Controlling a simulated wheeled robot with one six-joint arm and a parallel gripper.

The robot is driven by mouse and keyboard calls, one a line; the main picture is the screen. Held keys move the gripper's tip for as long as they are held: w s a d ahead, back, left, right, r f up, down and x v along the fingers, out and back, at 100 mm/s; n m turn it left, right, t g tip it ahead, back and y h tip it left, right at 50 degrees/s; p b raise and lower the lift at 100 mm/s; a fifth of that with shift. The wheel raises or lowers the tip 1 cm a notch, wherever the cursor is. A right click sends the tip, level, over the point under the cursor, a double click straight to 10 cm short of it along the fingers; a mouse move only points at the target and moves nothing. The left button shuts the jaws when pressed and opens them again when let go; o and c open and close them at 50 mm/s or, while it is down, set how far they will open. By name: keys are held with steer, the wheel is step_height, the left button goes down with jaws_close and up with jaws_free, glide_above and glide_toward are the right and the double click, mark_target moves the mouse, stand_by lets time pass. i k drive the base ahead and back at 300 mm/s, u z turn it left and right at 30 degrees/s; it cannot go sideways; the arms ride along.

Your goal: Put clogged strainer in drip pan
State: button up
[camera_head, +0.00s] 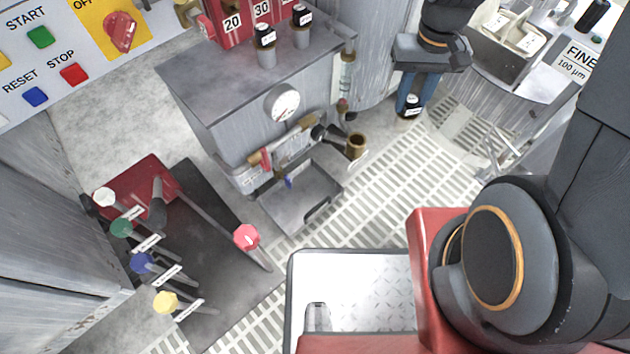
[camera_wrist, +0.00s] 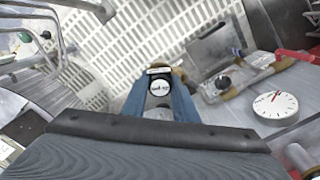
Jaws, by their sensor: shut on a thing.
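My gripper (camera_head: 412,98) is shut on a small strainer (camera_head: 409,110) with a black top and a white label. In the wrist view the strainer (camera_wrist: 161,86) sits between my two blue fingers (camera_wrist: 161,100); its label is too small to read. My gripper is in the air above the slatted floor, to the right of the grey cabinet. The drip pan (camera_head: 286,211), a shallow grey tray with a dark handle, lies at the foot of the cabinet, lower left of my gripper. In the wrist view the pan (camera_wrist: 206,46) is up and right of the strainer.
Two similar black-topped pieces (camera_head: 265,38) stand on the cabinet (camera_head: 200,78). A round machine (camera_head: 515,85) is at the right. Coloured-knob rods (camera_head: 246,236) stand at the left.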

mark_target(308, 206)
steer(key=z, duration=0.45)
steer(key=k, duration=1.55)
steer(key=u, duration=0.7)
steer(key=i, duration=1.05)
